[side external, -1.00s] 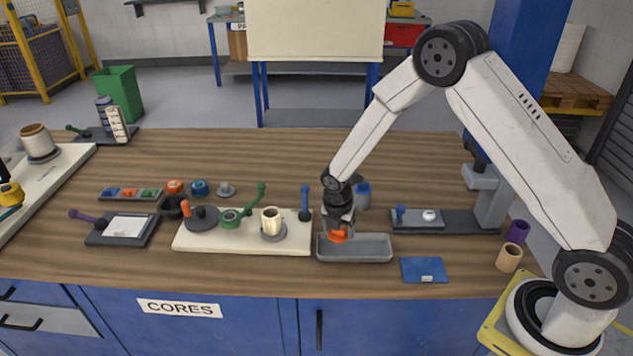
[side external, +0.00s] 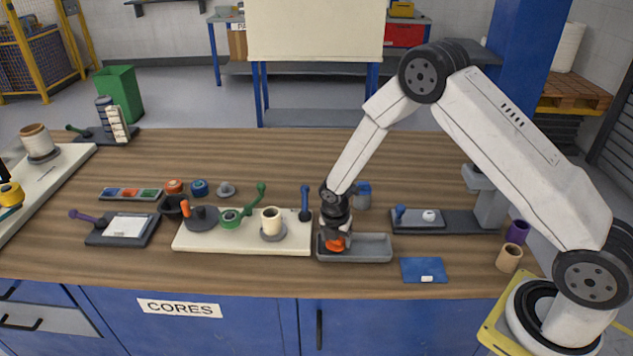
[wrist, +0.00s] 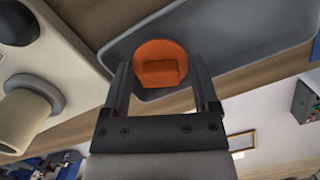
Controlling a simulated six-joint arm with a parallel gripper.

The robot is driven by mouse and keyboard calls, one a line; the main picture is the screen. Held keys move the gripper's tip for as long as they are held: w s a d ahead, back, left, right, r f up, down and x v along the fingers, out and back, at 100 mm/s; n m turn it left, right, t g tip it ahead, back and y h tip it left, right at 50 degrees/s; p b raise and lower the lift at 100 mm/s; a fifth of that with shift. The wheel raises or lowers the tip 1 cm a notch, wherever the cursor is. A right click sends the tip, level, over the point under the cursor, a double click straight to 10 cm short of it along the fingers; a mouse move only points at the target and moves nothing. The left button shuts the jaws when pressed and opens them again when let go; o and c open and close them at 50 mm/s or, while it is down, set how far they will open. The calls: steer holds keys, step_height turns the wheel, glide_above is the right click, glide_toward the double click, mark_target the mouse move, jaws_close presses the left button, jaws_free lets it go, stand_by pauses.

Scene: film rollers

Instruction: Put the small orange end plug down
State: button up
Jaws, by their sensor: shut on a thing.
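The small orange end plug (side external: 335,244) is between the fingers of my gripper (side external: 337,236), at the left end of the grey tray (side external: 372,258). In the wrist view the plug (wrist: 160,63) shows its round orange face with a raised block, between the two dark fingertips (wrist: 161,82). My gripper is shut on it. The tray (wrist: 225,25) lies behind the plug in that view. I cannot tell whether the plug touches the tray floor.
A cream board (side external: 200,240) with a grey knob piece, a green-handled part and a cream core (side external: 271,220) stands just left of the tray. A blue pad (side external: 424,270) lies to the right. A dark fixture (side external: 460,222) stands behind right. Bare table lies in front.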

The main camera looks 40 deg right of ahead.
mark_target(333, 248)
steer(key=shift+f, duration=0.15)
steer(key=o, duration=1.1)
steer(key=shift+o, duration=0.2)
step_height(333, 248, up, 12)
steer(key=a, duration=0.1)
steer(key=shift+s+a, duration=0.35)
